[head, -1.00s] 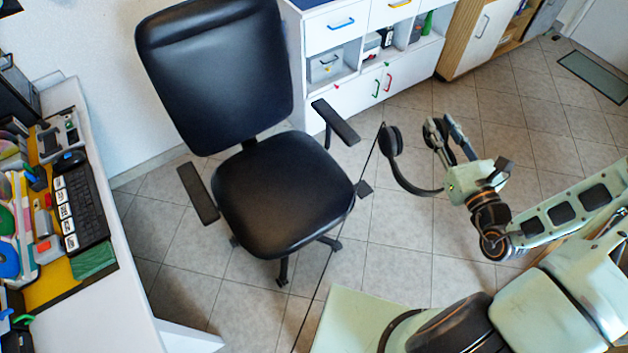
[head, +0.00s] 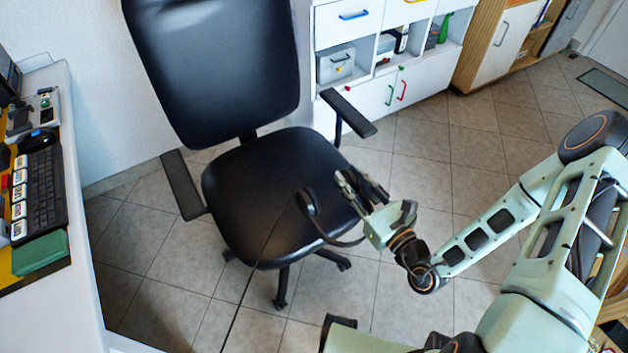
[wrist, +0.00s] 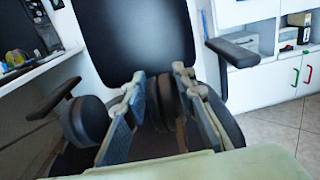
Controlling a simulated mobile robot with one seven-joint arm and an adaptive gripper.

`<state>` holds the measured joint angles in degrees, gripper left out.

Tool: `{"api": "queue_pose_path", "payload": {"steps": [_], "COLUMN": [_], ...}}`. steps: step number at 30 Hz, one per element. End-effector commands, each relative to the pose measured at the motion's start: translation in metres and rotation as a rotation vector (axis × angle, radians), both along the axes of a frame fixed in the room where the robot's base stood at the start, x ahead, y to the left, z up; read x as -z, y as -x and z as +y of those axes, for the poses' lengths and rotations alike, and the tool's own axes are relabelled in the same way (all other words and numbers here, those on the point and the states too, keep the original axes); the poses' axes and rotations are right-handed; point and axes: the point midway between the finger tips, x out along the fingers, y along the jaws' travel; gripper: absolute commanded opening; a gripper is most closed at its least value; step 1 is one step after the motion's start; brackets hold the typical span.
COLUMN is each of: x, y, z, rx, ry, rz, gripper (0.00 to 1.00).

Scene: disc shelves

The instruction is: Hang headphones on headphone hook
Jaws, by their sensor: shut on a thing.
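My gripper (head: 360,188) is shut on the black headphones (head: 308,204) and holds them up in front of the office chair's seat. In the head view, one ear cup and the curved band (head: 340,241) show to the left of the gripper. In the wrist view, one ear cup (wrist: 160,101) is between the fingers of my gripper (wrist: 160,80). The other ear cup (wrist: 85,121) is outside the left finger. A thin dark cable runs from the headphones down towards the floor. I cannot make out a headphone hook in either view.
A black office chair (head: 215,60) with armrests stands close behind the gripper. A white desk (head: 78,290) with a keyboard (head: 41,193) is at the left. A white cabinet (head: 425,82) stands at the back. Tiled floor is open at the right.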

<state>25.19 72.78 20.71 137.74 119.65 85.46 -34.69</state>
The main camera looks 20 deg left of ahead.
Motion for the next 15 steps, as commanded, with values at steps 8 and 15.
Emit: {"api": "queue_pose_path", "payload": {"steps": [8, 15], "x": [0.0048, 0.0092], "y": [0.0025, -0.0049], "z": [0.0049, 0.0080], "rx": [-0.008, -0.009], "ry": [-0.001, -0.001], "rz": [-0.001, -0.003], "gripper": [0.00, 0.00]}}
